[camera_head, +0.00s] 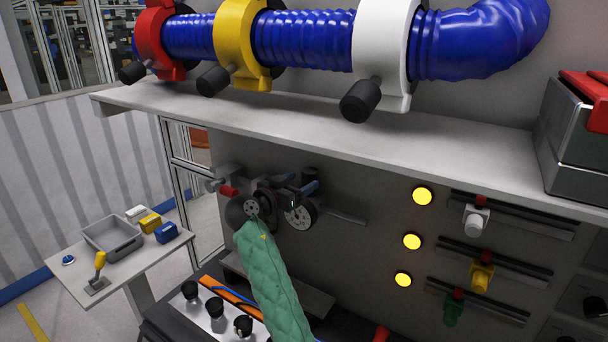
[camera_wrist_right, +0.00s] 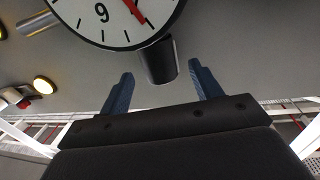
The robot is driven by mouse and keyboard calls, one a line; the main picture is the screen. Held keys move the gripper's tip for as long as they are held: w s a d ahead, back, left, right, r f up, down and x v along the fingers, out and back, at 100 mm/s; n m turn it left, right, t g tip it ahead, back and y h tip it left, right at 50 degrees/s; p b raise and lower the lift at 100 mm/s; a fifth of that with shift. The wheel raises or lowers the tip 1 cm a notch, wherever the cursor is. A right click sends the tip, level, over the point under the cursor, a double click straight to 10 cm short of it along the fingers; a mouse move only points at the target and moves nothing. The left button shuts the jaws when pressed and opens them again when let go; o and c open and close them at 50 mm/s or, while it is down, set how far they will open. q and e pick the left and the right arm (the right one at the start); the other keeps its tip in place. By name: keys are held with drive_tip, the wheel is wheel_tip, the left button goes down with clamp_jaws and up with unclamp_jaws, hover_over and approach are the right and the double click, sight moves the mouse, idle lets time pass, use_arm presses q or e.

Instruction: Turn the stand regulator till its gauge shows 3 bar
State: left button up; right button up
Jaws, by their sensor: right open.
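The regulator's round white gauge (camera_head: 300,215) is on the grey panel behind my right gripper (camera_head: 296,182), partly covered by it. In the right wrist view the gauge (camera_wrist_right: 105,15) is cut off by the top edge. A dark cylindrical knob (camera_wrist_right: 158,60) shows just below the gauge. My right gripper (camera_wrist_right: 161,70) is open, with one blue finger on each side of the knob in the picture. I see gaps beside both fingers; the depth is hard to judge. My left gripper is out of view.
A grey shelf (camera_head: 330,128) overhangs the panel, with a blue hose (camera_head: 305,40) in coloured clamps above. Lit yellow lamps and slide valves are at the right. A side table (camera_head: 140,275) with a grey bin (camera_head: 112,238) stands at the left. Black knobs (camera_head: 215,308) are below.

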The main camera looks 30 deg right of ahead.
sight(310, 179)
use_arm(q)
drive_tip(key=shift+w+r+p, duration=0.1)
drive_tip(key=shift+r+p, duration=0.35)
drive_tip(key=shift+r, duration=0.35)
use_arm(e)
drive_tip(key=shift+x, duration=1.2)
drive_tip(key=c, duration=1)
drive_tip(key=shift+f+b, duration=0.15)
drive_tip(key=shift+b, duration=0.15)
drive_tip(key=shift+s+f+n+t+y+b, duration=0.2)
drive_tip(key=shift+n+t+y+b, duration=0.25)
drive_tip(key=shift+t+b, duration=0.35)
drive_tip(key=n+t+y+b, duration=0.1)
drive_tip(key=n+t+b, duration=0.1)
drive_tip(key=shift+s+d+r+t+y, duration=0.15)
drive_tip(key=shift+r+t+y, duration=0.05)
drive_tip(key=shift+t+y, duration=0.2)
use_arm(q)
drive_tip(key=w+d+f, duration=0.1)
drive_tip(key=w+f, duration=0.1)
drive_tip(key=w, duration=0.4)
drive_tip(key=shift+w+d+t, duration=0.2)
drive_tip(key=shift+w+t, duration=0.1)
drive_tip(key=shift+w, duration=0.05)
use_arm(e)
drive_tip(key=shift+s+r+n+t+y, duration=0.1)
drive_tip(key=shift+n+t+y, duration=0.45)
drive_tip(key=shift+n+t, duration=0.2)
drive_tip(key=shift+d, duration=0.1)
